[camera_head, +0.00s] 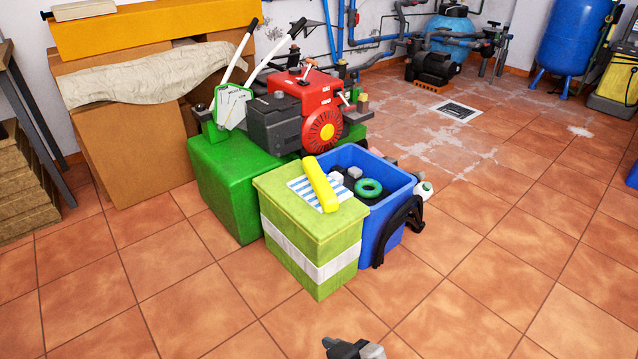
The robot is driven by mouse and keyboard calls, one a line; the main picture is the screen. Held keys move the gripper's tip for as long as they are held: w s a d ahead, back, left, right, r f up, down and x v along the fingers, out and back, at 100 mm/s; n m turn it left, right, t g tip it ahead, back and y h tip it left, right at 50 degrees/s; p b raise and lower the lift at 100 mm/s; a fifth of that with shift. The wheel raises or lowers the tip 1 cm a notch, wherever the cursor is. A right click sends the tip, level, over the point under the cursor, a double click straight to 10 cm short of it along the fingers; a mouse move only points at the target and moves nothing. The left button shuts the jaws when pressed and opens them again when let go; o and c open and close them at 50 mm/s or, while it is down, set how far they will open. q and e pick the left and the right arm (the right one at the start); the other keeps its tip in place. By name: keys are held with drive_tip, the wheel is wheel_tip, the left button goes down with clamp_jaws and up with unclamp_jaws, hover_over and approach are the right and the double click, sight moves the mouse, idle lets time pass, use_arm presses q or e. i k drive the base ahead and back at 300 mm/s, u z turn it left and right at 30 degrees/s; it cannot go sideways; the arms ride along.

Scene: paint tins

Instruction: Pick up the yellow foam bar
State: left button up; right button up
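The yellow foam bar (320,184) lies on top of the lime-green box (285,245), partly over a blue-and-white striped sheet (302,188). It runs from the box's back edge towards its right side, and nothing touches it from above. A small dark and grey part of what looks like my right gripper (350,348) shows at the bottom edge. It is well in front of the box and apart from the bar. Its fingers are too cut off to tell whether they are open. My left gripper is out of view.
A blue bin (391,225) beside the box holds a green ring (368,187) and other items; a black strap (402,228) hangs over its side. The tiled floor (480,310) in front and right is clear.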

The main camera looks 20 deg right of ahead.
sight(329, 201)
drive_tip(key=z, duration=1.9)
drive_tip(key=i, duration=1.55)
drive_tip(key=u, duration=1.65)
drive_tip(key=k, duration=0.5)
drive_tip(key=z, duration=1.1)
drive_tip(key=i, duration=0.55)
